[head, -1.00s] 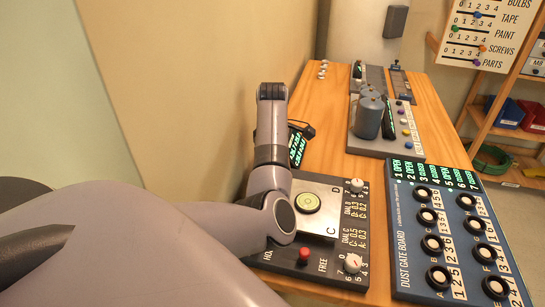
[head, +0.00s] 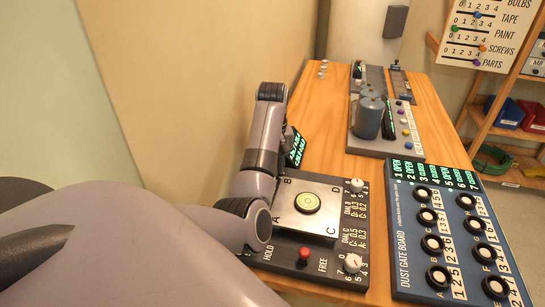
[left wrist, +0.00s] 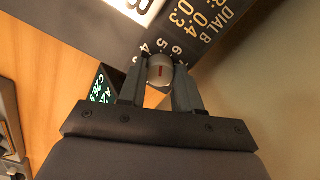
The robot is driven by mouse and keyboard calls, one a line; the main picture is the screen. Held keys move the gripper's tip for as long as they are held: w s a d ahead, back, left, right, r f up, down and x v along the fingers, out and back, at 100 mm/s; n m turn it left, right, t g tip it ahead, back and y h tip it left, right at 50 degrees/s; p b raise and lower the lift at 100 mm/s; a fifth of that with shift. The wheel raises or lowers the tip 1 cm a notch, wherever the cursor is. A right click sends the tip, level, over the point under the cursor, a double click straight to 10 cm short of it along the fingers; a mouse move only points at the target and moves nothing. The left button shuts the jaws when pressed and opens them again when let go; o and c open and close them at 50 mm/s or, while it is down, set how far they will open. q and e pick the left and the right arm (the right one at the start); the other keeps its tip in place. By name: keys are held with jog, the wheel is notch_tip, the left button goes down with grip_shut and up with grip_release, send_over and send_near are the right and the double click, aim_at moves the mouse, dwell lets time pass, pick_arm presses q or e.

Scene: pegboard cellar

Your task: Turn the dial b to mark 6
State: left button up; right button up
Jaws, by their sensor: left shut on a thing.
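In the left wrist view, my left gripper (left wrist: 160,62) is shut on dial B's round pale knob (left wrist: 160,73). The knob carries a short red line. Digits around it include 4, 5 and 6; I cannot tell which one the line points to. The printed DIAL B label (left wrist: 207,25) is beside it. In the head view, my left arm hides this dial and the gripper. There the dark panel (head: 335,252) bears a metal plate (head: 324,226) lettered A to D, with a round yellow-green bubble level (head: 307,203). My right gripper is not in view.
White dials D (head: 357,186) and C (head: 352,262) and a red HOLD/FREE knob (head: 304,253) sit on the panel. A green-lit display (head: 297,148) stands behind it. The dust gate board (head: 455,235) is at right. Bare wood (head: 328,130) lies beyond.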

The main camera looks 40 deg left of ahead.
pick_arm(q)
jog(key=m, duration=0.5)
jog(key=shift+m, duration=0.3)
jog(key=shift+r, duration=0.1)
dwell(0.4)
jog(key=o, duration=1)
jog(key=shift+o, duration=0.2)
jog(key=shift+w+r, duration=0.1)
jog(key=shift+r, duration=3.45)
